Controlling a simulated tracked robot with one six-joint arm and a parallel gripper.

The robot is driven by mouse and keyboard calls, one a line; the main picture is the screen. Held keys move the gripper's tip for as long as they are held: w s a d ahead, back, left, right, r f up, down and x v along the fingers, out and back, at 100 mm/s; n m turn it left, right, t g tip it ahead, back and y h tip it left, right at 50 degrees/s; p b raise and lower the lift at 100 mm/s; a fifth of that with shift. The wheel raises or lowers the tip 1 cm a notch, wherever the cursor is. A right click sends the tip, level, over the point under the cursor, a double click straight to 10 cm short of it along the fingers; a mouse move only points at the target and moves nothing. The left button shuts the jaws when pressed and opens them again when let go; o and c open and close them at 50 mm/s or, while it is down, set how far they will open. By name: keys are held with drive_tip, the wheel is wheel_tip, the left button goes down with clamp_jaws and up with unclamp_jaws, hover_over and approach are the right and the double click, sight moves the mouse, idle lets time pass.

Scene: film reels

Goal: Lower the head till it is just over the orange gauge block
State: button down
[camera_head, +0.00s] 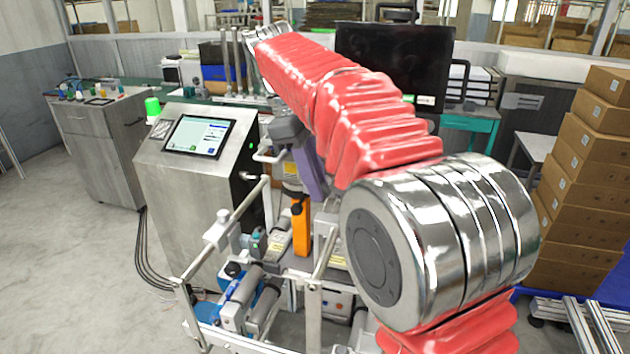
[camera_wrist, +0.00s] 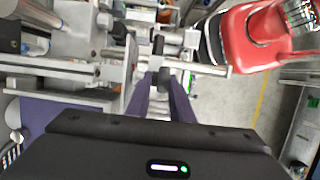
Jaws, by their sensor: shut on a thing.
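The orange gauge block (camera_head: 301,232) stands upright on the machine's bed in the head view. A black knob (camera_head: 296,208) overlaps its upper end in the picture. Just above is a grey machine part with a yellow label (camera_head: 291,169), which looks like the head; I cannot tell the gap between it and the block. My gripper's purple fingers (camera_head: 311,178) are beside this part, just right of it. In the wrist view my gripper (camera_wrist: 162,84) is shut on a dark handle (camera_wrist: 158,46) between the fingertips. I cannot make out the block in the wrist view.
A metal rail frame (camera_head: 240,216) with rollers (camera_head: 243,284) surrounds the bed. A grey cabinet with a screen (camera_head: 197,135) stands to the left. Stacked cardboard boxes (camera_head: 585,180) stand at right. Bare floor (camera_head: 90,270) is free at front left.

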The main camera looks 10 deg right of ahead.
drive_tip(key=shift+s+r+g+h, duration=0.1)
drive_tip(key=shift+s+g+h, duration=0.1)
drive_tip(key=shift+g+h, duration=0.35)
drive_tip(key=shift+h, duration=0.25)
drive_tip(key=c, duration=1.7)
unclamp_jaws()
drive_tip(key=shift+c, duration=0.2)
